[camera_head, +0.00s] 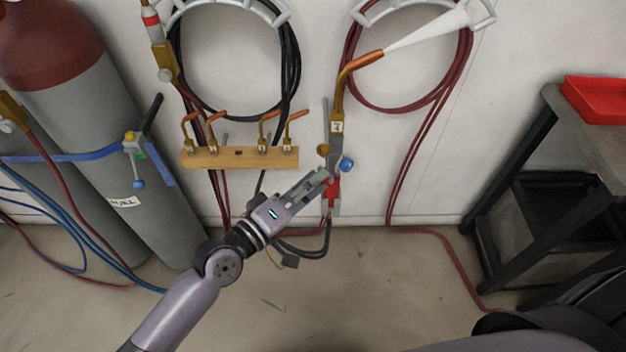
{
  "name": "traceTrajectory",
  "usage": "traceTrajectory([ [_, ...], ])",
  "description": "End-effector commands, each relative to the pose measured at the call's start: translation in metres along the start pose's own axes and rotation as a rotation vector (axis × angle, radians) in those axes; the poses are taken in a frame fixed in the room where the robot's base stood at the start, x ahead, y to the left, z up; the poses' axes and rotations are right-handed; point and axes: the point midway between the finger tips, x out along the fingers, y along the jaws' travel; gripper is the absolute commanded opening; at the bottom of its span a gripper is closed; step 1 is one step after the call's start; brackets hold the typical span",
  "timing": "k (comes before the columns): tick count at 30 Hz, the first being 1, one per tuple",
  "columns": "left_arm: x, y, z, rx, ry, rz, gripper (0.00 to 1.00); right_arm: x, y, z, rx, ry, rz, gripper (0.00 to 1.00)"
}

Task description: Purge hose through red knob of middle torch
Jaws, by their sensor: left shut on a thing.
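The middle torch (337,128) hangs upright against the wall, a brass body with a copper tip bent up to the right. A pale white cone (430,27) spreads from its tip. A blue knob (346,164) sticks out at its right side. Red parts (333,187) show at the torch's lower end, where the red knob is mostly hidden by my gripper. My left gripper (325,180) reaches in from the lower left and is shut on the red knob there; the exact contact is hard to see. My right gripper is not in view.
A wooden rack (240,158) with several copper tips is on the wall left of the torch. Coiled dark hose (288,75) and red hose (352,60) hang above. Gas cylinders (110,130) stand at left. A dark bench (590,135) with a red tray (598,98) stands right.

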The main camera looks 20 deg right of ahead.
Motion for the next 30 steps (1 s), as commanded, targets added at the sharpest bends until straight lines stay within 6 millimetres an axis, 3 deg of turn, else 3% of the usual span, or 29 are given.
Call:
traceTrajectory([
  [20, 0.0000, -0.0001, -0.0004, -0.057, 0.001, 0.000, 0.00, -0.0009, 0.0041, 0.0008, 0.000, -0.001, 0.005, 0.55],
  [21, 0.0000, -0.0002, -0.0003, -0.057, 0.001, 0.000, 0.24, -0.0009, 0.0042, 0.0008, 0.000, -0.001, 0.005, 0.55],
  [30, -0.0001, -0.0003, -0.0002, -0.056, 0.001, 0.000, 0.42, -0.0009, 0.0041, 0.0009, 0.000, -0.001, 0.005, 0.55],
])
